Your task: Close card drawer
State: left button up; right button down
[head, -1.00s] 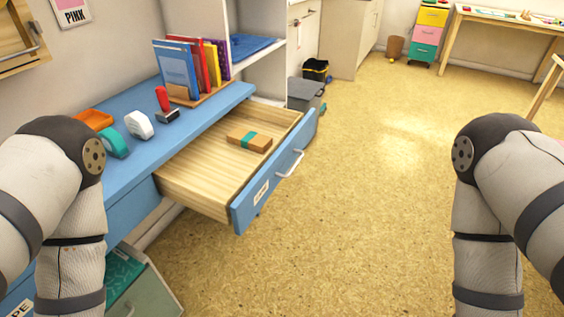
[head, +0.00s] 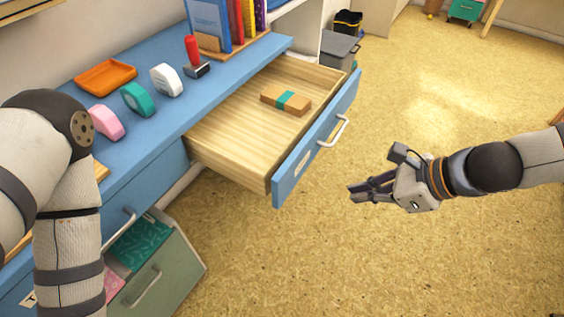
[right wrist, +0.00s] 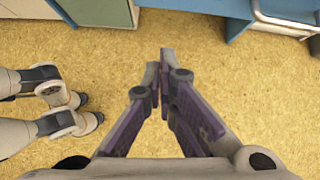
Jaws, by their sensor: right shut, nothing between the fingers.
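The card drawer (head: 316,150) stands pulled out of the blue desk, with a blue front, a pale wooden inside and a silver handle (head: 342,130). A brown card bundle (head: 286,99) with a teal band lies in it. My right gripper (head: 354,193) is shut and empty, in front of the drawer front and apart from it, over the floor. In the right wrist view its fingers (right wrist: 165,55) meet at the tips, and the handle (right wrist: 285,20) shows at the top right. My left arm is at the left edge; its gripper is out of view.
On the desk top (head: 220,85) stand an orange tray (head: 105,77), tape rolls in pink (head: 106,122), teal (head: 137,99) and white (head: 166,80), a red-handled stamp (head: 195,58) and books. A lower green drawer (head: 160,275) stands open. The floor right of the drawer is clear.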

jog(key=w+r+m, duration=0.1)
jog(key=w+r, duration=0.1)
jog(key=b, duration=0.4)
send_near(294, 182)
notch_tip(294, 182, down, 4)
jog(key=a, duration=0.2)
pick_arm(q)
jog(key=s+f+g, duration=0.1)
jog(key=s+f, duration=0.4)
jog(key=shift+g, duration=0.4)
pick_arm(e)
jog(key=shift+w+a+r+t, duration=0.15)
jog(key=shift+w+a+t, duration=0.15)
jog(key=shift+w, duration=0.3)
pick_arm(q)
jog(key=shift+f, duration=0.1)
